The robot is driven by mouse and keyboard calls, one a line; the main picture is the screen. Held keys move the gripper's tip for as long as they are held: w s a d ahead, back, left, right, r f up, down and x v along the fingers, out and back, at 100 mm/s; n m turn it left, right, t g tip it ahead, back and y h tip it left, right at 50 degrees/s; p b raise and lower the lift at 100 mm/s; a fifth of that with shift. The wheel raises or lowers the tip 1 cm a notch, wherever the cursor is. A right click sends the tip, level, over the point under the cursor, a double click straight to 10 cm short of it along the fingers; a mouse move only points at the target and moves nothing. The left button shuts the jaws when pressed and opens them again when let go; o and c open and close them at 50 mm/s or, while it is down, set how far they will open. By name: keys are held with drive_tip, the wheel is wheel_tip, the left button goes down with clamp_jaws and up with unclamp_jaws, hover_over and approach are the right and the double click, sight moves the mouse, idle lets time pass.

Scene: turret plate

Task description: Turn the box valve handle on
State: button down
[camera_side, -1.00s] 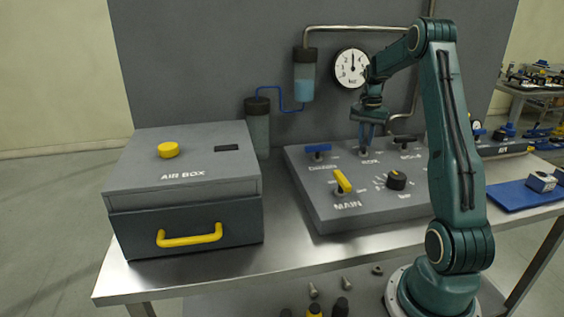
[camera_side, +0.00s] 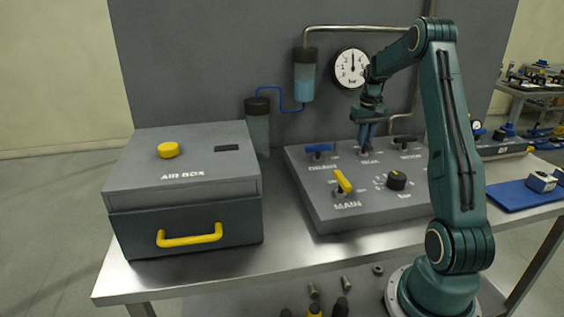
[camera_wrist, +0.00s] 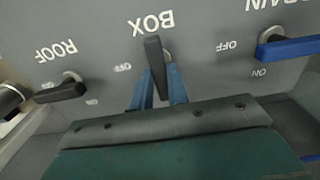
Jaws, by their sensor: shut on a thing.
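The box valve handle (camera_wrist: 153,52) is a dark lever under the BOX label in the wrist view. It points from its pivot down the picture, toward my gripper's body. The two blue fingers of my gripper (camera_wrist: 157,86) stand on either side of the lever and are shut on it. In the side view my gripper (camera_side: 367,133) reaches down to the back row of the grey valve panel (camera_side: 320,190), between two other handles. There the box handle is mostly hidden by the fingers.
The blue drain handle (camera_wrist: 288,49) and the dark roof handle (camera_wrist: 62,92) flank the box valve. A yellow main handle (camera_side: 342,181) and a black knob (camera_side: 396,180) sit nearer the panel's front. The air box (camera_side: 185,190) stands at left. A gauge (camera_side: 351,68) hangs behind.

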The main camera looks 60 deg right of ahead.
drive_tip(key=shift+r, duration=0.1)
drive_tip(key=c, duration=1.4)
unclamp_jaws()
drive_tip(key=shift+o, duration=0.2)
wheel_tip(320, 180, up, 14)
